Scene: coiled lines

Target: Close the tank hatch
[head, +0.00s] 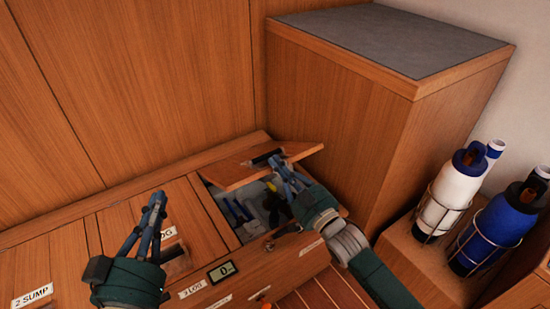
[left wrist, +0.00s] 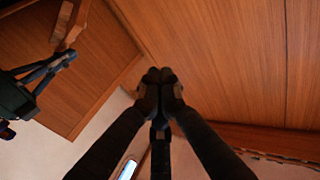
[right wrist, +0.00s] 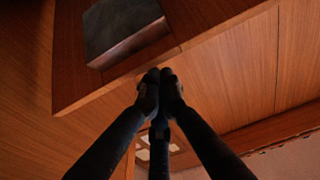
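The wooden hatch lid (head: 240,172) is raised and tilted at the back of an open compartment (head: 237,236) in the bench; I cannot read this hatch's label. The lid has a dark recess. My right gripper (head: 282,170) is at the lid's near edge, above the opening. The right wrist view shows its fingertips (right wrist: 159,78) together with nothing visible between them, close to a wooden panel with a dark recess; contact is unclear. My left gripper (head: 157,202) is left of the opening, above the bench. Its fingertips (left wrist: 159,77) are together and empty.
The compartment holds several tools, partly hidden by my right gripper. A small display (head: 222,271) sits on the bench front. A tall wooden cabinet (head: 335,110) stands behind and right of the opening. White (head: 452,190) and blue (head: 500,230) bottles stand in racks at right.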

